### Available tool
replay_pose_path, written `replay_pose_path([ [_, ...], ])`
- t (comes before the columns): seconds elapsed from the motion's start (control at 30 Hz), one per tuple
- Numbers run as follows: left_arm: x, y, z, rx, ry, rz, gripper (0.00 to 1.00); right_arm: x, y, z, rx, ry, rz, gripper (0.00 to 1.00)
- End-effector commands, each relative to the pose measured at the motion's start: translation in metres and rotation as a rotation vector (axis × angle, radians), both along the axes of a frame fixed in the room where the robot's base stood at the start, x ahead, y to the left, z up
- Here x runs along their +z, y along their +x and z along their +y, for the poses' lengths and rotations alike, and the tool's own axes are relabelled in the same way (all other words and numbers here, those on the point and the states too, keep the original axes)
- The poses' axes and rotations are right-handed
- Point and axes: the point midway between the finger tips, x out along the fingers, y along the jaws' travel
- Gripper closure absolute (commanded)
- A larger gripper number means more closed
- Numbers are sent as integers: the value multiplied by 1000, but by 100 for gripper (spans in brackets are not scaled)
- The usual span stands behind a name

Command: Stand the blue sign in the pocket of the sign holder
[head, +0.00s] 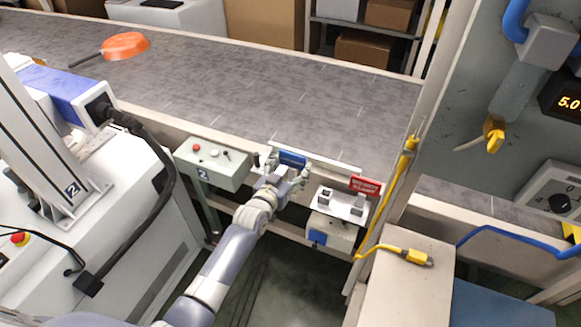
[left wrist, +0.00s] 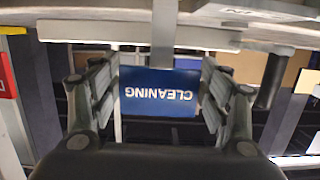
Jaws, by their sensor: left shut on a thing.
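The blue sign (head: 292,159) is in my left gripper (head: 283,176), in front of the conveyor's near side. In the left wrist view the sign (left wrist: 160,92) shows its blue face with white lettering reading CLEANING, upside down in the picture. The fingers of my left gripper (left wrist: 159,100) are at its two side edges, shut on it. A pale rail (head: 335,162) runs just behind and to the right of the sign. I cannot tell which part is the holder's pocket, or whether the sign touches it. My right gripper is not in view.
A red sign (head: 365,185) stands right of the blue sign, by a metal plate (head: 328,207) with two small blocks. A grey control box (head: 212,168) is to the left. An orange pan (head: 125,45) lies on the conveyor (head: 250,85). A yellow cable (head: 386,205) hangs at right.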

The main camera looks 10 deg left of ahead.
Motion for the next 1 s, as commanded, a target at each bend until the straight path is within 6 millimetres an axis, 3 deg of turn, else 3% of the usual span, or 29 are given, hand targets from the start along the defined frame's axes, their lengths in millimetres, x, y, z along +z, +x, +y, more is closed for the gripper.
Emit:
replay_pose_path([
  [0.3,-8,0,0,0,1,-1,81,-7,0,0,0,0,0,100],
  [0.33,-7,0,0,0,1,-2,25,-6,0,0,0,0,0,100],
  [0.4,-7,0,0,0,0,-1,9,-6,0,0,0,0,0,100],
  [0.43,-7,0,0,0,0,-1,6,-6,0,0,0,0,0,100],
  [0.83,-8,-1,0,0,0,1,6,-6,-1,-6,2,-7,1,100],
  [1.0,-6,-11,2,0,0,1,6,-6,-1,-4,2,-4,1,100],
])
